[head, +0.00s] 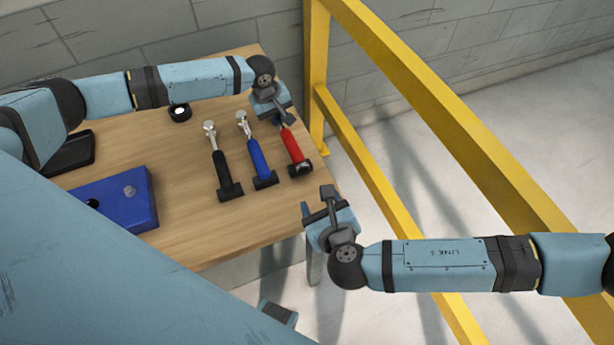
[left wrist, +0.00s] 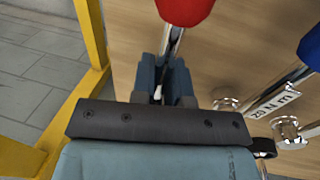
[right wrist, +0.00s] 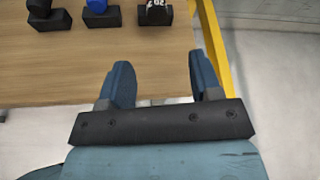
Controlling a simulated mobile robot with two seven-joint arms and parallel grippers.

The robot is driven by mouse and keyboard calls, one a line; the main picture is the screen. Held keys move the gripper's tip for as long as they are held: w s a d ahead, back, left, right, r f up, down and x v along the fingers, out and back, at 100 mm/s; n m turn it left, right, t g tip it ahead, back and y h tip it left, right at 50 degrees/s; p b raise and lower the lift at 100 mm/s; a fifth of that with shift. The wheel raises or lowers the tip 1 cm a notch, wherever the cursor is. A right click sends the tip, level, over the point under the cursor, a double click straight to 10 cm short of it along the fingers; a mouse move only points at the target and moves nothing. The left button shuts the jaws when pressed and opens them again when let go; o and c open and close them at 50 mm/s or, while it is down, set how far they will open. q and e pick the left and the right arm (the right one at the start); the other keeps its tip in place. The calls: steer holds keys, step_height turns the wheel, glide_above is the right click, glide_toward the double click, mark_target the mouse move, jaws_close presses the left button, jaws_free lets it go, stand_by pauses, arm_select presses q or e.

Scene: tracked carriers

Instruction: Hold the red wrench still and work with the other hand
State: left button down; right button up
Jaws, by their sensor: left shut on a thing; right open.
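The red wrench (head: 293,147) lies at the right end of a row of three on the wooden table, its red handle toward the table's near right edge. My left gripper (head: 282,118) is shut on its metal shaft, at the far end. In the left wrist view the red handle (left wrist: 185,10) and shaft come out from between the fingers (left wrist: 172,85). My right gripper (head: 322,205) is open and empty, off the table's near right edge. The right wrist view shows its two fingers (right wrist: 158,85) apart with nothing between them.
A blue wrench (head: 259,160) and a black wrench (head: 224,170) lie left of the red one. A blue box (head: 115,200) and a small black round thing (head: 180,113) are also on the wooden table (head: 190,235). A yellow rail (head: 316,75) stands along the table's right side.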

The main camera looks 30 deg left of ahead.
mark_target(305, 172)
arm_select(q)
steer(key=shift+d, duration=0.1)
arm_select(e)
steer(key=shift+m+g+y, duration=0.4)
steer(key=x, duration=1.1)
steer(key=shift+w+d+r, duration=0.1)
steer(key=shift+w+d, duration=0.05)
steer(key=shift+w, duration=0.1)
steer(key=shift+c, duration=0.4)
steer(key=c, duration=0.9)
steer(key=shift+o, duration=0.2)
steer(key=shift+n+t+h, duration=0.4)
steer(key=shift+n, duration=0.2)
steer(key=o, duration=0.9)
steer(key=shift+o, duration=0.2)
